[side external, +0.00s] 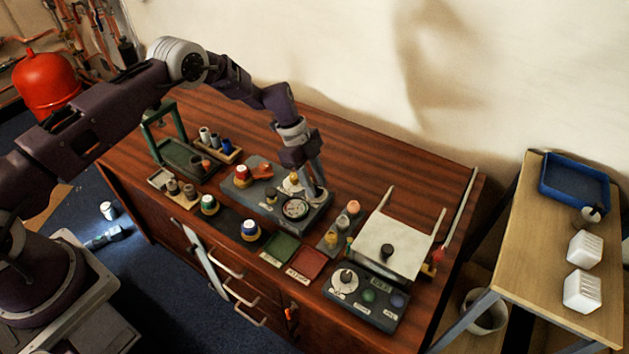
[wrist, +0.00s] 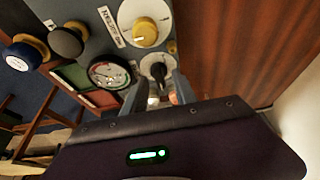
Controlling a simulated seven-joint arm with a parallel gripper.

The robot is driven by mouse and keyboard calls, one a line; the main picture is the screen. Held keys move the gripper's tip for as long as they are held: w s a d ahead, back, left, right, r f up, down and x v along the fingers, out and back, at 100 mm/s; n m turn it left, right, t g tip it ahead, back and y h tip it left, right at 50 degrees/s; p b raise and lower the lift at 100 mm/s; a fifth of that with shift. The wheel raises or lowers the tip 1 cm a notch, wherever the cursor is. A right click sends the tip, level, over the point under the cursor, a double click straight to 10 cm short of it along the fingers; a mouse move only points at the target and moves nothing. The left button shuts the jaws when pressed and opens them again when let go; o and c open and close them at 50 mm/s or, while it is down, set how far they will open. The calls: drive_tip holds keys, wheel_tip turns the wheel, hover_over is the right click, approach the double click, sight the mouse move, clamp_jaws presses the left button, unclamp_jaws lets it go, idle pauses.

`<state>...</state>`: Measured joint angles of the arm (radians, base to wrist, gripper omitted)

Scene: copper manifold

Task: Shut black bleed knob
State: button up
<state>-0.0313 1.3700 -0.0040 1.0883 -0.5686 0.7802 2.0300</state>
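A black knob (wrist: 157,68) with a pale disc around it sits on the grey manifold panel in the wrist view, beside the round gauge. I take it as the bleed knob, though its label is not readable. My gripper (wrist: 160,84) is open, with its fingertips apart just in front of the knob, one towards each side. I cannot tell whether they touch it. In the side view my gripper (side external: 318,190) points down at the right end of the manifold (side external: 262,206), beside the gauge (side external: 295,208), and hides the knob there.
A yellow knob (wrist: 145,32) on a white dial is close by, and a dark round knob (wrist: 67,40) and a blue knob (wrist: 25,52) lie further left. A red-handled valve (side external: 262,171) stands on the manifold. A white tilted board (side external: 388,246) stands to the right.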

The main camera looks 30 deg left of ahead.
clamp_jaws()
drive_tip(key=shift+n, duration=0.3)
drive_tip(key=n+t, duration=0.1)
drive_tip(key=n, duration=0.2)
drive_tip(key=shift+s+n+t, duration=0.1)
drive_tip(key=shift+n+t, duration=0.2)
drive_tip(key=n, duration=0.2)
drive_tip(key=n+t+y, duration=0.1)
drive_tip(key=n, duration=0.1)
drive_tip(key=shift+s+d+n+t, duration=0.1)
drive_tip(key=shift+s+n+t, duration=0.05)
drive_tip(key=shift+n+t, duration=0.15)
drive_tip(key=n+y, duration=0.1)
drive_tip(key=n, duration=0.1)
drive_tip(key=n+t+y, duration=0.1)
drive_tip(key=n, duration=0.2)
drive_tip(key=shift+d, duration=0.15)
drive_tip(key=shift+n+y, duration=0.7)
drive_tip(key=shift+n, duration=1.3)
drive_tip(key=shift+s, duration=0.1)
